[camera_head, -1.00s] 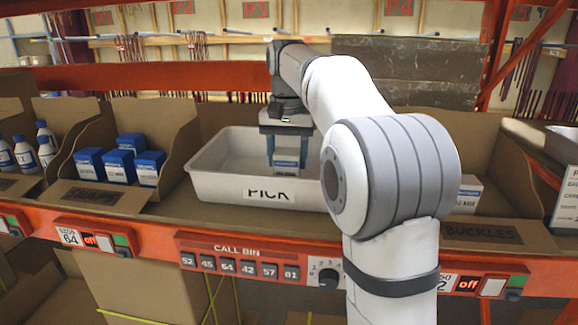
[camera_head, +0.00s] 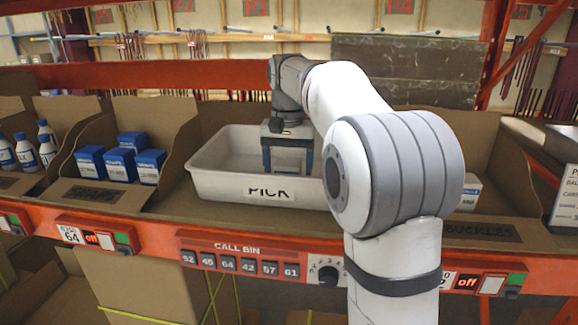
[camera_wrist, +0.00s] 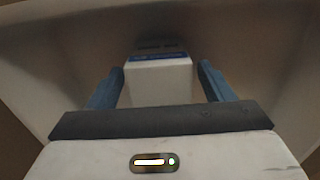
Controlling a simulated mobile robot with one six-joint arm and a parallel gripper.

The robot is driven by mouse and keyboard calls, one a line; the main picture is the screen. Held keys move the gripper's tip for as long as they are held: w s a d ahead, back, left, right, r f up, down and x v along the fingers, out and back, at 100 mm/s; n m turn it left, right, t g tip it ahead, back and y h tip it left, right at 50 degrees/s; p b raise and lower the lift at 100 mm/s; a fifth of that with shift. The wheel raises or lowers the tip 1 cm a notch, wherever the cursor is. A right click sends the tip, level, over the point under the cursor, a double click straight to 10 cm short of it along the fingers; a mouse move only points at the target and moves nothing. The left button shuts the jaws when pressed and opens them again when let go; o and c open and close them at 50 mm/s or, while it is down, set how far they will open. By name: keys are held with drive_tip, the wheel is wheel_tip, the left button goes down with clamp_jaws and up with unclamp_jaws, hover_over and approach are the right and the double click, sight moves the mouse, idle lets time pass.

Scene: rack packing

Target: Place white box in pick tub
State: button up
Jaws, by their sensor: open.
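The white pick tub (camera_head: 215,184) stands on the shelf, its front marked PICK. My gripper (camera_head: 287,160) points down into the tub, and its blue fingers are spread apart. In the wrist view, a white box (camera_wrist: 160,85) with a blue stripe sits between the two fingers (camera_wrist: 158,90), with a gap on each side. The tub's pale walls (camera_wrist: 285,50) surround it there.
Blue-and-white boxes (camera_head: 120,165) and white bottles (camera_head: 46,147) stand in cardboard bins to the left. Another white box (camera_head: 469,192) shows in the bin right of my arm. An orange rail (camera_head: 240,256) with call-bin labels runs along the front.

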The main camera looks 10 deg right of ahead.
sight(289, 164)
wheel_tip(289, 164, up, 12)
drive_tip(key=shift+r, duration=0.2)
idle(0.4)
drive_tip(key=s+f+n+t, duration=0.2)
drive_tip(key=s+f, duration=0.9)
drive_tip(key=s, duration=0.2)
drive_tip(key=s+f+n+t, duration=0.2)
drive_tip(key=s+f, duration=1)
drive_tip(key=s, duration=0.2)
drive_tip(key=shift+s+a+f+t, duration=0.15)
drive_tip(key=shift+s+a+t, duration=0.15)
drive_tip(key=shift+a, duration=0.05)
drive_tip(key=shift+f, duration=0.1)
